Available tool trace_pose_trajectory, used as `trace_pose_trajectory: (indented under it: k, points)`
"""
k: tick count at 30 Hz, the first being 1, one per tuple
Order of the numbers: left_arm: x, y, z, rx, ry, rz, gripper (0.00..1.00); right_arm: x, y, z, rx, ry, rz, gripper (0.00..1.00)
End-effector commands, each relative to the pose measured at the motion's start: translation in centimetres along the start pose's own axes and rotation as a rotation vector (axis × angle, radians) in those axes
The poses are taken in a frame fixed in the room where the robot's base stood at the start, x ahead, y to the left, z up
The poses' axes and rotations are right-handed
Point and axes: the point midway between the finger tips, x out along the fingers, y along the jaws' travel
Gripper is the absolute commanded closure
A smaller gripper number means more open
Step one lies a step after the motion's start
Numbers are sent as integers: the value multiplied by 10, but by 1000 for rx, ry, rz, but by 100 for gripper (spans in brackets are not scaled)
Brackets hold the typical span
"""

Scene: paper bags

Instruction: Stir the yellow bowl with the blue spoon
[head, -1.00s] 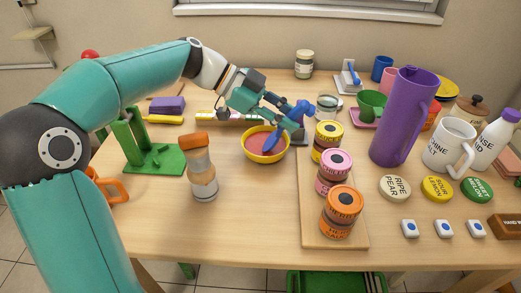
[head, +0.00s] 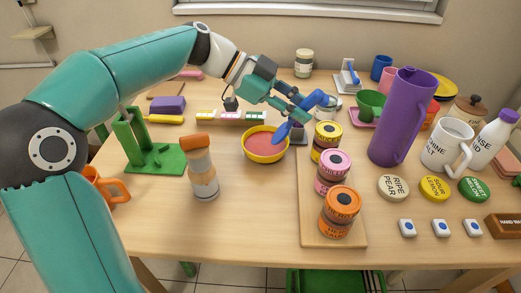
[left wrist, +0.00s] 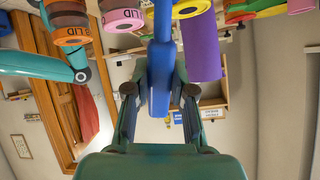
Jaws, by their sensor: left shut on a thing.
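The yellow bowl (head: 266,158) stands upright on the table and has a reddish inside. My left gripper (head: 299,113) is above and to the right of the bowl, shut on the blue spoon (head: 283,132). The spoon is tilted, with its broad end low at the bowl's right rim in the picture. I cannot tell whether it touches the rim. In the left wrist view the blue spoon (left wrist: 160,70) lies between the two fingers of my left gripper (left wrist: 159,95). My right gripper is not in view.
Stacked jars (head: 340,205) on a wooden board (head: 312,232) stand right of the bowl. A shaker (head: 201,170) stands to the left, near a green rack (head: 155,160). A tall purple pitcher (head: 400,120) is further right. The table front below the bowl is clear.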

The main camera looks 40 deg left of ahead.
Motion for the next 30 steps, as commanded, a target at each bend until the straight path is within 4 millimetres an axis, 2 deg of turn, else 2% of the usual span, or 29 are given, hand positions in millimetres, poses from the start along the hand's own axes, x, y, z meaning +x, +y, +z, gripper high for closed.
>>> trace_pose_trajectory:
  k: [8,21,30]
  points:
    - [-4,-2,-6,1,0,-1,100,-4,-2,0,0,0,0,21]
    - [-25,-10,-40,1,0,-1,100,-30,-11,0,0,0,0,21]
    - [-26,-10,-41,0,0,0,100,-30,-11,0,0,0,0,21]
